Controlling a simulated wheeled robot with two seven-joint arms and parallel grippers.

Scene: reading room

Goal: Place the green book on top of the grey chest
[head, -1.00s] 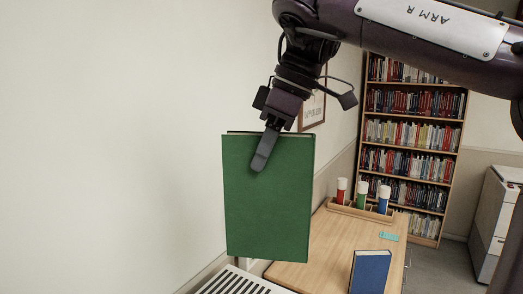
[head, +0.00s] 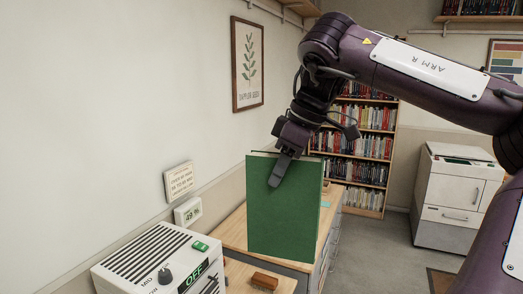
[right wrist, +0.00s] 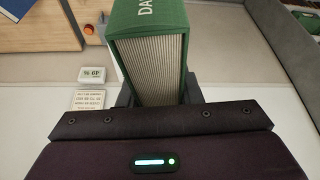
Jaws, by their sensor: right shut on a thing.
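The green book (head: 284,217) hangs upright from my right gripper (head: 283,168), which is shut on its top edge. In the head view the book is in the air in front of the wooden desk. In the right wrist view the green book (right wrist: 148,20) shows its page edges and part of its lettered cover between the fingers. I cannot make out a grey chest for certain in these views. My left gripper is not in view.
A white heater (head: 150,262) with a dial and an OFF display stands at the lower left. The wooden desk (head: 236,228) runs along the wall behind the book.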

